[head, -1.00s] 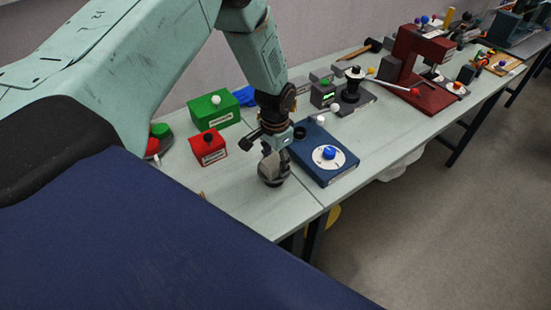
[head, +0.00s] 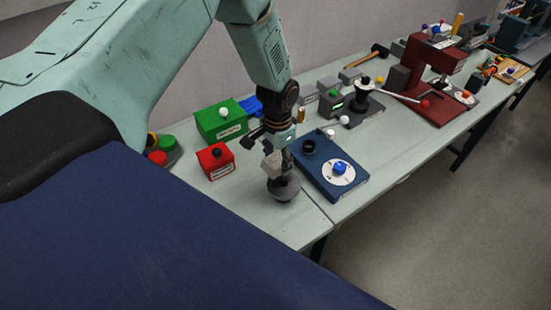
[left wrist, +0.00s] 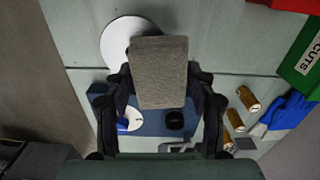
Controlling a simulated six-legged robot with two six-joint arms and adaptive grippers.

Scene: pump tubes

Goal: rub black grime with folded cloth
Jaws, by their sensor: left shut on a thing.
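My left gripper (head: 273,150) is shut on the folded cloth (head: 273,163), a grey block pointing down. The cloth (left wrist: 160,75) fills the middle of the left wrist view, between both fingers. Below it, a round grey piece (head: 285,190) stands on the bench near the front edge. In the left wrist view this round piece (left wrist: 118,38) is a pale disc, partly covered by the cloth. I cannot tell whether the cloth touches it. I cannot make out a separate patch of black grime; the cloth may hide it. My right gripper is not in view.
A blue box with a white dial (head: 340,172) stands just right of the round piece. A red box (head: 216,162) and a green box (head: 221,122) stand to the left. Brass tubes (left wrist: 248,97) and a blue cloth-like thing (left wrist: 287,112) lie nearby. A red press (head: 432,80) stands farther right.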

